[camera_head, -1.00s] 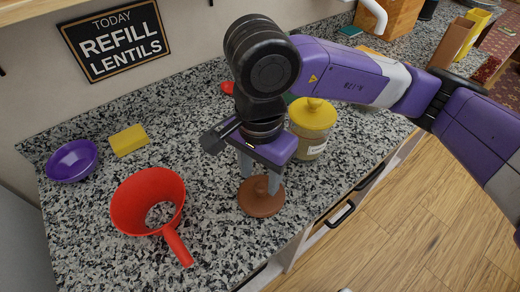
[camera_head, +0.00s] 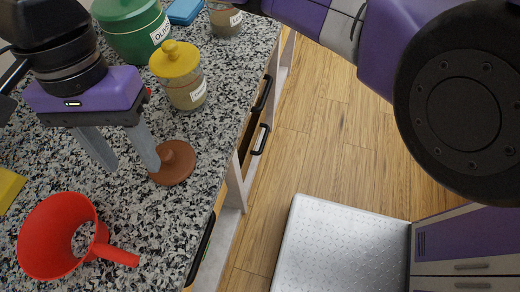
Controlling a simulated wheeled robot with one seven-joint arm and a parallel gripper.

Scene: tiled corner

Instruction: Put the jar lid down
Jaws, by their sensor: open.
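The brown jar lid (camera_head: 176,172) lies flat on the speckled counter, knob up, near the counter's front edge. My gripper (camera_head: 134,169) is open and empty, with its two grey fingers apart. It stands to the left of the lid in the picture. The right finger's tip overlaps the lid's left edge in the view; I cannot tell whether it touches. No part of the lid is between the fingers.
A red funnel (camera_head: 40,235) lies nearby, its spout pointing right. Behind the lid stand a yellow-lidded jar (camera_head: 185,93), a green canister (camera_head: 135,40) and another jar (camera_head: 224,22). A yellow sponge (camera_head: 8,188) is at the left. Drawer handles (camera_head: 262,93) project below the counter edge.

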